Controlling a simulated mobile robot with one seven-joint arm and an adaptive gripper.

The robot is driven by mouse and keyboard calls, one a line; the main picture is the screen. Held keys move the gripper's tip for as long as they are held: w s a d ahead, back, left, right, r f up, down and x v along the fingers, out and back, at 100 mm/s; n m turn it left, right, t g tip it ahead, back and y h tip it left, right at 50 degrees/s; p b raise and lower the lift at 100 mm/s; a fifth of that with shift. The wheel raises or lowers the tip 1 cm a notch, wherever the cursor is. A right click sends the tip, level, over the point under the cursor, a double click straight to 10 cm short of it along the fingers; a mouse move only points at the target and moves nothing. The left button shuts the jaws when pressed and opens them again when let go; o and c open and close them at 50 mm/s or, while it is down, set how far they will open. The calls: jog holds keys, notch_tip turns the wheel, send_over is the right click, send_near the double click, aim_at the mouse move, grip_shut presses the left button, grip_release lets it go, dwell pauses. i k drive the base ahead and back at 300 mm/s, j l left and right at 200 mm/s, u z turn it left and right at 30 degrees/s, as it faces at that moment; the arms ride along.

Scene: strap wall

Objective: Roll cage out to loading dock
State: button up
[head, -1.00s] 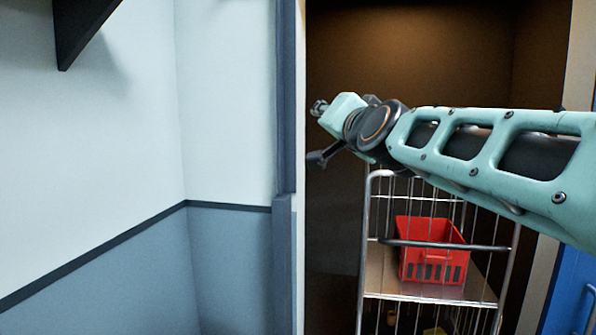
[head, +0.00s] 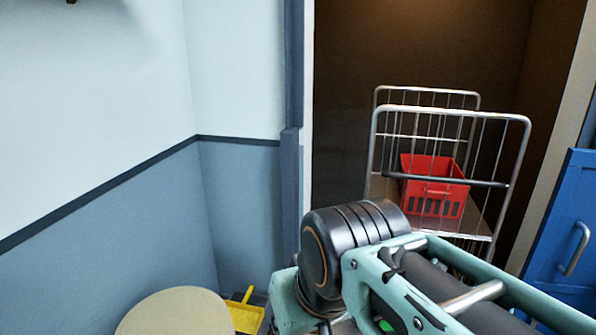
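The wire roll cage (head: 377,150) stands upright in a dark, brown-walled recess beyond a doorway, right of centre in the head view. It has silver tube ends, wire mesh and a dark horizontal handle bar (head: 445,180) across its near end. A red plastic basket (head: 434,188) sits on its tan shelf. My arm covers the cage's lower part, so its wheels are hidden. My arm crosses the lower right of the view in front of the cage. My gripper is not in the picture. I cannot identify a loading dock here.
The door frame (head: 294,170) stands left of the cage. A blue door or cabinet with a metal handle (head: 575,248) is close on the right. A round beige top (head: 178,312) and a yellow object (head: 245,313) are at the lower left, by the blue-and-white wall (head: 95,90).

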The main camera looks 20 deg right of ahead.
aim_at(471, 225)
jog(key=k+l+u, duration=0.1)
jog(key=k, duration=0.6)
jog(key=k+l, duration=0.15)
jog(key=l, duration=0.2)
jog(key=k+l+u, duration=0.15)
jog(key=l, duration=0.6)
jog(key=k+l+u, duration=0.1)
jog(key=l, duration=0.65)
jog(key=i+l+u, duration=0.1)
jog(key=l, duration=0.3)
jog(key=i+j+u, duration=0.1)
jog(key=u, duration=0.2)
jog(key=j+u, duration=0.1)
jog(key=j, duration=0.15)
jog(key=l+z, duration=0.2)
jog(key=l, duration=0.25)
jog(key=i+l+z, duration=0.2)
jog(key=l, duration=0.25)
jog(key=k, duration=0.05)
